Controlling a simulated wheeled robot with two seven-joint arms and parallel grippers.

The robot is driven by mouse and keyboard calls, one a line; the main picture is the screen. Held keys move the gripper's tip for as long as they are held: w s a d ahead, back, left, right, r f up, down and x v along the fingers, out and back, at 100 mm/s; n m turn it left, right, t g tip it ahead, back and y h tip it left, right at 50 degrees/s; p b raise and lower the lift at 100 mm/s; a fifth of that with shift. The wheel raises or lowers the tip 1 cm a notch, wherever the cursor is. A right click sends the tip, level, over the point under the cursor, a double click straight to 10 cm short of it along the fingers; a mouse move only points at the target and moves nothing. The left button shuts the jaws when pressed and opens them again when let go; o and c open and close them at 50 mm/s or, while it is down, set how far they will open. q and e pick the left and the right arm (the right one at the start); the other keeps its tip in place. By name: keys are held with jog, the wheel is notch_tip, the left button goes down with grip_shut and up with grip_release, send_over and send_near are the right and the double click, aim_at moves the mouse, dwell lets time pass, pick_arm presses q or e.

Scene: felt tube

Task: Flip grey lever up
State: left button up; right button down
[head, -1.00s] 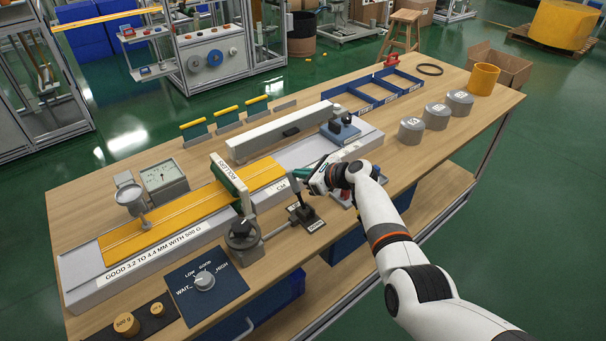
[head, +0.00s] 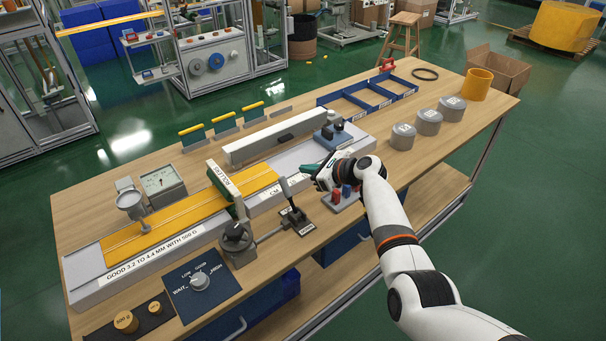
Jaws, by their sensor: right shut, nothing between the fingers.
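My right gripper (head: 308,173) is shut and empty, to the right of the lever's top end. A small gap seems to lie between the fingertips and the lever. My left gripper is not in view.
A blue dial panel (head: 201,286) is at the front left. Three grey weights (head: 428,122) stand at the right.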

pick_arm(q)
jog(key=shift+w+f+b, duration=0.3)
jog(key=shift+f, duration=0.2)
pick_arm(e)
notch_tip(320, 180, up, 6)
jog(key=d, duration=0.1)
jog(key=shift+w, duration=0.35)
